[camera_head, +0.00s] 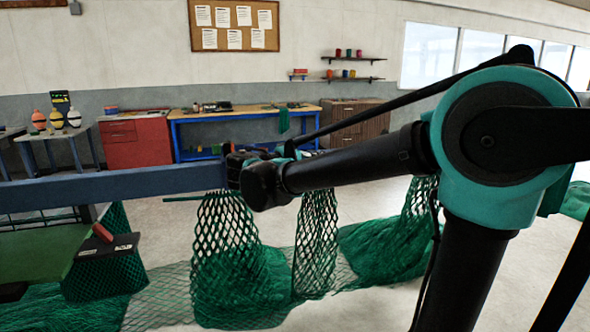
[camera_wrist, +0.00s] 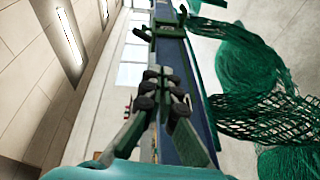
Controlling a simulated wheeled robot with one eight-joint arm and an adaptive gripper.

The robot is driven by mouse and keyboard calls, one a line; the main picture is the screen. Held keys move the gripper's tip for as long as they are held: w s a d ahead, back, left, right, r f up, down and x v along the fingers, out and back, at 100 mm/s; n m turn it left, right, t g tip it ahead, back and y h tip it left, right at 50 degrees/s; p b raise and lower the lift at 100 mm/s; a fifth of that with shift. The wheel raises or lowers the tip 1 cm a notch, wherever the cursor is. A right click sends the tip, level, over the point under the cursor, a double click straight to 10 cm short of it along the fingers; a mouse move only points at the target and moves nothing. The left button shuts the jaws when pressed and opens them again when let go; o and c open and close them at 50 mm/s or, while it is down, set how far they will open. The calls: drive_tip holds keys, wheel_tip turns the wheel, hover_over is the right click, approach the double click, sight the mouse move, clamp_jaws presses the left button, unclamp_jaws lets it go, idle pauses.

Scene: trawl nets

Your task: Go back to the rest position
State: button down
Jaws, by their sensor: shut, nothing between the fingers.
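My gripper (camera_wrist: 163,97) is in the middle of the wrist view, its dark-padded fingers drawn together with nothing between them. Behind it in that view runs the long blue beam (camera_wrist: 203,104). In the head view my arm reaches left across the picture to the beam (camera_head: 120,186), and its wrist overlaps the beam's right part. The fingers are hard to make out there, and I cannot tell whether they touch the beam. Green netting (camera_head: 226,235) hangs below the beam and lies in heaps on the floor. It also shows in the wrist view (camera_wrist: 250,75).
A green-topped table (camera_head: 35,255) with a red-handled tool (camera_head: 102,232) stands at the lower left. At the back wall are a red cabinet (camera_head: 135,142), a blue-framed workbench (camera_head: 245,115) and a brown drawer unit (camera_head: 358,122). Pale floor lies open between the netting and the wall.

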drive_tip(key=s+d+f+m+g+y, duration=0.1)
drive_tip(key=s+d+f+g+y, duration=0.25)
drive_tip(key=d+f, duration=0.55)
drive_tip(key=s+d+f+m+g+y, duration=0.15)
drive_tip(key=s+d+f, duration=0.3)
drive_tip(key=f, duration=0.75)
drive_tip(key=s+a+f+m+y, duration=0.1)
drive_tip(key=s+f+y, duration=0.3)
drive_tip(key=f, duration=0.3)
drive_tip(key=s+a+f+m+g+y, duration=0.1)
drive_tip(key=s+f+m+y, duration=0.1)
drive_tip(key=s+f+y, duration=0.3)
wheel_tip(320, 180, down, 4)
drive_tip(key=shift+s+a+r, duration=0.2)
drive_tip(key=shift+s, duration=0.85)
drive_tip(key=shift+d+m, duration=0.1)
drive_tip(key=shift+m, duration=0.15)
